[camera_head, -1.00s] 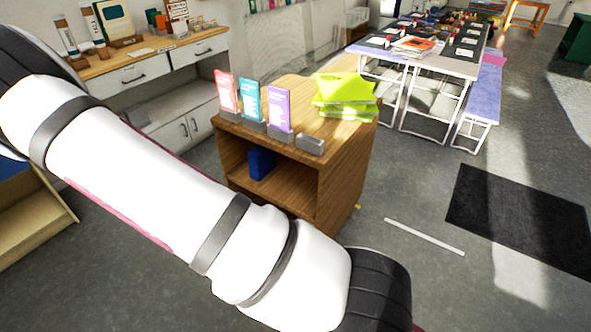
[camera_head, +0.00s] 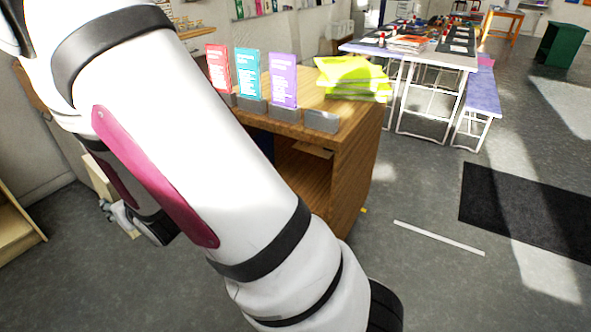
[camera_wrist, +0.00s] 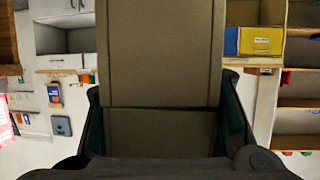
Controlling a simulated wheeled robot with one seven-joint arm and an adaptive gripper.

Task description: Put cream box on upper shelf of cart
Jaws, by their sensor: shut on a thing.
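My gripper (camera_wrist: 163,92) is shut on the cream box (camera_wrist: 160,52), which looks brownish in shade and fills the middle of the wrist view between the two fingers. In the head view, part of my gripper (camera_head: 122,214) shows at the lower left below my arm. A pale sliver of the box (camera_head: 98,178) shows beside it, the rest hidden by my arm. The box is held in the air, above the grey floor. I cannot tell for certain which piece of furniture is the cart.
A wooden cabinet (camera_head: 358,172) stands right of my arm, with leaflet holders (camera_head: 283,82) and lime-green sheets (camera_head: 352,77) on top. Pale wooden furniture (camera_head: 14,222) is at the left edge. The wrist view shows shelves (camera_wrist: 300,92) with a yellow box (camera_wrist: 261,41).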

